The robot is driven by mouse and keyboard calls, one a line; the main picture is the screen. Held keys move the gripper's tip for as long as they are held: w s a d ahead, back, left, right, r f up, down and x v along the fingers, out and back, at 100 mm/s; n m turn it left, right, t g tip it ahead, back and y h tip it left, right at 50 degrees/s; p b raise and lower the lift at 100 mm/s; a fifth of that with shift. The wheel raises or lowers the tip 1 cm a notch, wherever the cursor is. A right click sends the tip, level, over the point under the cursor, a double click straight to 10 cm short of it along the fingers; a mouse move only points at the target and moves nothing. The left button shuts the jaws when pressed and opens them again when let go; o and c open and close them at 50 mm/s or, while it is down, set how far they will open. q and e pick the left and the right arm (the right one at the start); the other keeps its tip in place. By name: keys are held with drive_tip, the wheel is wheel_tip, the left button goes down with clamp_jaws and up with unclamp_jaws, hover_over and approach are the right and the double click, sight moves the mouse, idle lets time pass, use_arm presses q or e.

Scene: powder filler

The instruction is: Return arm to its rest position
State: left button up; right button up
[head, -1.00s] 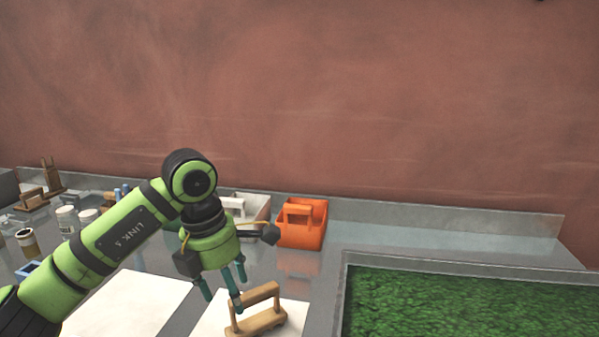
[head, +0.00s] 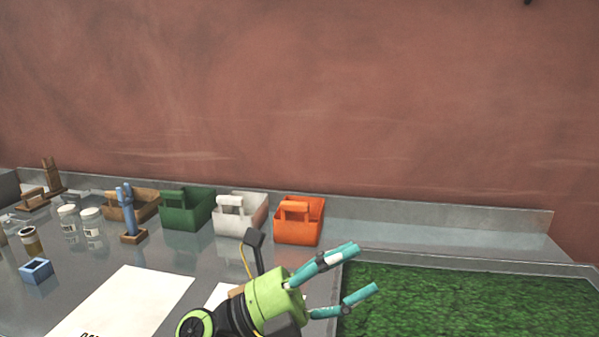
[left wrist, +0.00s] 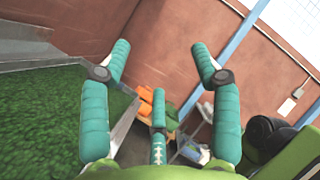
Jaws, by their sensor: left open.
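My left gripper (head: 357,271) is at the bottom centre of the head view, green with teal fingers. Its fingers are spread open, empty, and point right over the near edge of the green bed. In the left wrist view the open fingers (left wrist: 160,62) have nothing between them. The wooden handled piece is mostly hidden behind the gripper, with only a bit of wood (head: 237,291) showing over a white sheet. My right gripper is not in view.
Orange (head: 299,232), white (head: 228,222) and green (head: 184,218) caddies stand along the back of the counter. Jars (head: 92,228), a blue tool on a stand (head: 126,205) and a small blue box (head: 36,271) are at left. The green bed (head: 450,305) fills the right.

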use_arm(q)
drive_tip(key=w+a+f+n+t+y, duration=0.35)
drive_tip(key=a+n+t+y, duration=0.25)
drive_tip(key=n+t, duration=0.4)
drive_tip(key=w+a+f+n+t+y, duration=0.2)
drive_tip(key=w+a+n+t+y, duration=0.35)
drive_tip(key=n, duration=0.75)
drive_tip(key=s+a+f+n+g+y, duration=0.35)
drive_tip(key=a+f+n+y, duration=0.25)
drive_tip(key=f, duration=0.5)
drive_tip(key=s+a+f+n+g+y, duration=0.2)
drive_tip(key=s+a+f+n+y, duration=0.3)
drive_tip(key=f, duration=0.6)
drive_tip(key=s+a+f+n+g, duration=0.2)
drive_tip(key=s+f+g, duration=0.4)
drive_tip(key=s, duration=0.4)
drive_tip(key=s+a+f+n+g, duration=0.1)
drive_tip(key=s+f+g, duration=0.5)
drive_tip(key=s, duration=0.4)
wheel_tip(320, 180, down, 24)
drive_tip(key=s, duration=0.2)
drive_tip(key=s+a+f, duration=0.3)
drive_tip(key=s+f, duration=1.1)
drive_tip(key=shift+s+g, duration=0.4)
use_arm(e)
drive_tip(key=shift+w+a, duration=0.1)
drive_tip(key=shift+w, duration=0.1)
use_arm(q)
drive_tip(key=shift+f, duration=0.1)
